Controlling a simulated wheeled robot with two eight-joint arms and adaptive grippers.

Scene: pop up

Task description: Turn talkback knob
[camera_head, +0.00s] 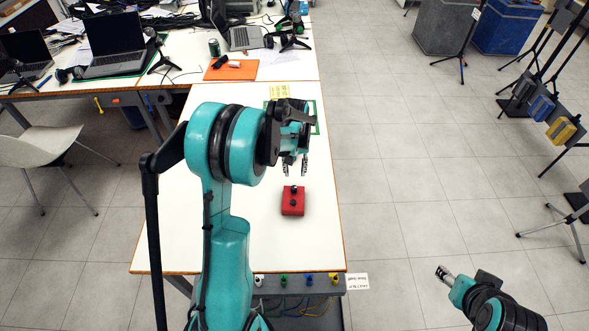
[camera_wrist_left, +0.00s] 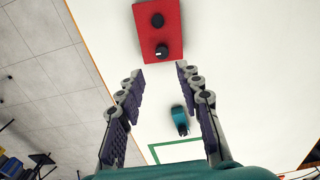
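A red box (camera_head: 292,208) with two black knobs on top lies on the white table in front of my left gripper. It also shows in the left wrist view (camera_wrist_left: 173,35), with one knob (camera_wrist_left: 157,20) and another knob (camera_wrist_left: 162,54) bearing a white mark. I cannot read which is the talkback knob. My left gripper (camera_head: 295,172) is open and empty, its fingers spread apart, just short of the box in the picture. Its fingers also show in the left wrist view (camera_wrist_left: 157,78). My right gripper (camera_head: 446,275) is away from the table at the lower right; its fingers are too small to judge.
The white table (camera_head: 245,255) is bare around the box. A green outline (camera_wrist_left: 176,143) and a small teal thing (camera_wrist_left: 180,121) lie behind it. Coloured plugs (camera_head: 283,280) line the front edge.

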